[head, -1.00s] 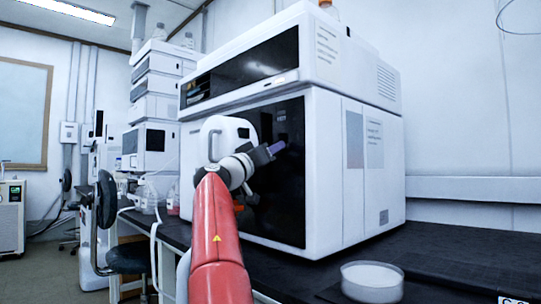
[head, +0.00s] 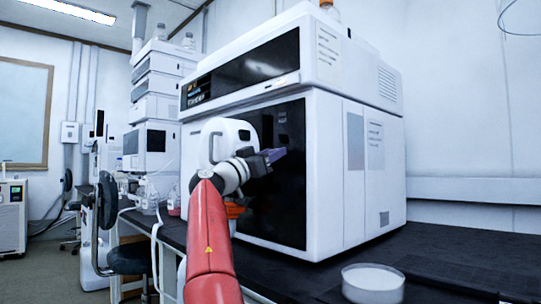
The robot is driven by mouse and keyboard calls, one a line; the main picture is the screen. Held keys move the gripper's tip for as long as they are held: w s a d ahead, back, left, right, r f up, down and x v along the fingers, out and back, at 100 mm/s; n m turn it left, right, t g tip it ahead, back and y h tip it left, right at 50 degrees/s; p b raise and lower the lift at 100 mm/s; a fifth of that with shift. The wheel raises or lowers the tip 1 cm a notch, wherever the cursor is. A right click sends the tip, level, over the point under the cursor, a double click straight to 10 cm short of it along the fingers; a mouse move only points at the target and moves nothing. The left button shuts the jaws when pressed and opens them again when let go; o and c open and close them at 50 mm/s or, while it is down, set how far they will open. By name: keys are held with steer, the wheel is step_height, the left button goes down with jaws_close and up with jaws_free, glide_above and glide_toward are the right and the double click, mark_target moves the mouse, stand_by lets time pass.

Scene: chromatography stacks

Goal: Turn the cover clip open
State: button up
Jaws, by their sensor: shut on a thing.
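The dark fingers hide part of the piece. I cannot tell exactly how it joins the panel.
A white rounded unit with a handle (head: 212,135) stands just left of my gripper. A round white dish (head: 372,282) sits on the black bench (head: 445,265) at front right. Stacked instruments (head: 152,100) stand behind on the left. The bench right of the instrument is mostly clear.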

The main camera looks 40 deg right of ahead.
steer(key=o, duration=1)
steer(key=shift+b+v, duration=0.45)
steer(key=shift+v, duration=3.45)
